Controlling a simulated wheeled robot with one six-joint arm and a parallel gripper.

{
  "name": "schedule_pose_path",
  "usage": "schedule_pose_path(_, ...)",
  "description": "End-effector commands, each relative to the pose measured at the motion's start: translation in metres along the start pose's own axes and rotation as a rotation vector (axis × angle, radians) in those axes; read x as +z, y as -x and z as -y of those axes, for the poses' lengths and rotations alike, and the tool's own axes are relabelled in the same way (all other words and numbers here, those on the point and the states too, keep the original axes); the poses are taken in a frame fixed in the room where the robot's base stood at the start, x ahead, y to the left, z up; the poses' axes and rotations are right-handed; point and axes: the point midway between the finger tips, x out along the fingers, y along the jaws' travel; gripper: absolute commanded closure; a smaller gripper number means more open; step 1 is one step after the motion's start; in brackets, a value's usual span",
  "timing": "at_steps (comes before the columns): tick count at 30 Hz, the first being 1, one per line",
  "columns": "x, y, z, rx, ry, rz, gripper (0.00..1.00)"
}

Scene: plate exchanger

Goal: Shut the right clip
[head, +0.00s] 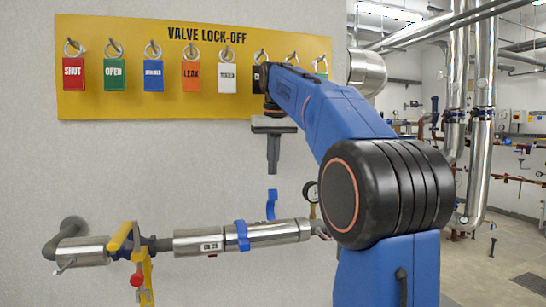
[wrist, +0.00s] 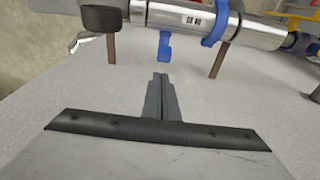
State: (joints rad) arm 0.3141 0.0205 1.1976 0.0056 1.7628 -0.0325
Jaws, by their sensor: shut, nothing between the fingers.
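The right clip (head: 271,204) is blue and stands up from the top of the silver pipe (head: 281,231), its hooked strap raised and open. It also shows in the wrist view (wrist: 165,46), where the scene is upside down. A second blue clip (head: 242,236) sits further left and wraps around the pipe; it is also in the wrist view (wrist: 215,24). My gripper (head: 273,170) points down above the right clip, apart from it. In the wrist view its fingers (wrist: 160,78) are together and empty, with a gap before the clip.
A yellow valve handle (head: 120,236) and a red knob (head: 136,280) are on the left of the pipe. A gauge (head: 311,191) stands close right of the right clip. The yellow lock-off board (head: 130,30) with several tags hangs above. The wall between is bare.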

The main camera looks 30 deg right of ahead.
Motion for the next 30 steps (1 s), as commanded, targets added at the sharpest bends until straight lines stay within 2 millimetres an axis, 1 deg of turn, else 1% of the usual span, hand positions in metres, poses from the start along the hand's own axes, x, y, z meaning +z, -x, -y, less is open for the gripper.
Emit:
schedule_pose_path(1, 0.001, -0.009, 0.0, 0.0, 0.0, 0.001, 1.0)
schedule_pose_path(6, 0.0, -0.033, 0.0, 0.0, 0.0, 0.001, 1.0)
schedule_pose_path(12, 0.0, -0.048, 0.0, 0.0, 0.0, -0.001, 1.0)
schedule_pose_path(17, 0.0, -0.051, 0.0, 0.0, 0.0, -0.001, 1.0)
schedule_pose_path(30, 0.003, -0.049, 0.0, 0.0, 0.0, -0.018, 1.0)
